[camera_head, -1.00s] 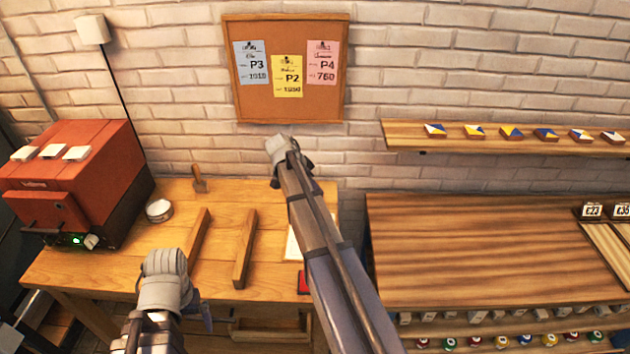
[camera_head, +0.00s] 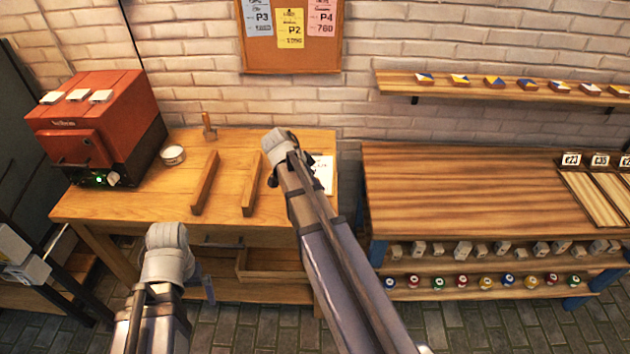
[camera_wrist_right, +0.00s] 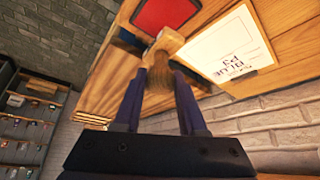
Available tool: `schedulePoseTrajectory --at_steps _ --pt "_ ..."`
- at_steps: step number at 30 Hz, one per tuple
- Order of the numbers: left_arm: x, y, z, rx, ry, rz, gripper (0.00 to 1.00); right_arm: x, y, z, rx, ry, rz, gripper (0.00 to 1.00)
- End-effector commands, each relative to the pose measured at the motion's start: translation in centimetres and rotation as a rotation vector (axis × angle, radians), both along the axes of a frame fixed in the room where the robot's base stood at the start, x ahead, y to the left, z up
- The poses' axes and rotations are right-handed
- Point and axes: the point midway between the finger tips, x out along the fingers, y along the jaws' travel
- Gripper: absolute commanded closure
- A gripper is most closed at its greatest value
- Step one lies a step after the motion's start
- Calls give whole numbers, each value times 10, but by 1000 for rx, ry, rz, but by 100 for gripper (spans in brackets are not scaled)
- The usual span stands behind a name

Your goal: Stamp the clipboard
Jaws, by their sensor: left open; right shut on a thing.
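The clipboard (camera_head: 324,174) lies at the right end of the wooden workbench, partly hidden by my right arm. In the right wrist view its white sheet (camera_wrist_right: 228,50) reads "BLUE P3". My right gripper (camera_wrist_right: 166,78) is shut on the stamp's wooden handle (camera_wrist_right: 168,42), beside the clipboard. The stamp's underside is hidden, so I cannot tell whether it touches anything. A red ink pad (camera_wrist_right: 165,12) lies near it. In the head view my right arm hides the stamp and the pad. My left gripper (camera_head: 208,289) is open and empty, low in front of the bench.
A red kiln-like box (camera_head: 95,125) stands at the bench's left end, with a round tin (camera_head: 173,155) beside it. Two wooden bars (camera_head: 204,182) lie mid-bench. A wooden-handled tool (camera_head: 208,126) stands at the back. The right table (camera_head: 470,190) has a wide clear top.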

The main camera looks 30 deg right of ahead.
Motion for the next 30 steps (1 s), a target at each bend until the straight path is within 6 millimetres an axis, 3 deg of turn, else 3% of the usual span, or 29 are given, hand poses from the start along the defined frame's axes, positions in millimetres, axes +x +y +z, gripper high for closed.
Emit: schedulePoseTrajectory --at_steps 18,30 --pt "0 0 -55 0 0 0 0 0 0 -55 0 0 0 95" --pt "0 0 -58 0 0 0 0 0 0 -58 0 0 0 95"
